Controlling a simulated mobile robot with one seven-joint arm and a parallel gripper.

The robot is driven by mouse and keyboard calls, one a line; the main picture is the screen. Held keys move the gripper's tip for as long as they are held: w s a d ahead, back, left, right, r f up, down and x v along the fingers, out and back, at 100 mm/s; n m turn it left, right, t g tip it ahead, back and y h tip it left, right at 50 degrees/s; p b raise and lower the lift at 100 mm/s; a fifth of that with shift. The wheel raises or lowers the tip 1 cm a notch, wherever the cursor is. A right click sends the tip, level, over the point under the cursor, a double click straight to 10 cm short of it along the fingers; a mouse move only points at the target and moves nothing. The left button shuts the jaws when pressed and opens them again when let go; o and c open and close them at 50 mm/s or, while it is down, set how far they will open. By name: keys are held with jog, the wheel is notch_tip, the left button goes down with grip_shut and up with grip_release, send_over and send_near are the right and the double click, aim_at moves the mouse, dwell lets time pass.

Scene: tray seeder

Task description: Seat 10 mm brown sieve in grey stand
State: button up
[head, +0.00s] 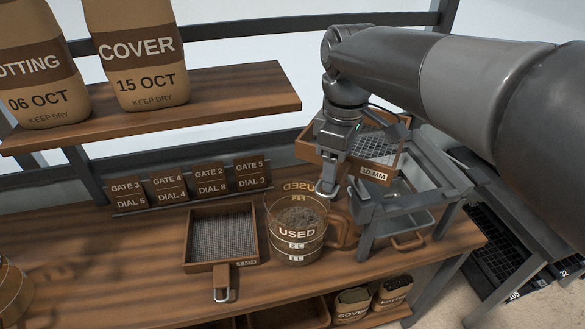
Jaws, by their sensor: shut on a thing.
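The brown sieve (352,170) has a wooden frame, a wire mesh and a "10 MM" label on its front side. My gripper (331,172) points down and is shut on its handle, whose metal loop end shows just below the fingers. The grey stand (378,212) is an open-topped metal frame on legs at the right end of the bench. The sieve overlaps the stand's back left part in the picture and sits askew to its top. Whether it touches the stand I cannot tell. My gripper hides the sieve's left front part.
A clear jug marked "USED" (297,234) with dark material stands just left of the stand. A second brown sieve (187,237) lies left of it. Gate and dial plaques (190,187) stand behind. A shelf (220,91) with two bags is at upper left. The bench's left middle is clear.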

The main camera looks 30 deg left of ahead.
aim_at(396, 159)
jog(key=w+d+n, duration=0.1)
jog(key=w+d, duration=0.1)
jog(key=d, duration=0.1)
jog(key=w+d+n, duration=0.1)
jog(key=w+d, duration=0.1)
jog(key=d, duration=0.1)
jog(key=w+d+n, duration=0.1)
jog(key=w+d, duration=0.1)
jog(key=d, duration=0.1)
jog(key=shift+w+f+n, duration=0.2)
jog(key=shift+w+n, duration=0.1)
jog(key=shift+w, duration=0.05)
jog(key=w+d+n, duration=0.5)
jog(key=d, duration=0.7)
jog(key=w+a+f, duration=0.3)
jog(key=f, duration=0.7)
jog(key=shift+w+f, duration=0.15)
jog(key=shift+f, duration=0.45)
dwell(0.5)
jog(key=o, duration=1.2)
jog(key=shift+c, duration=0.2)
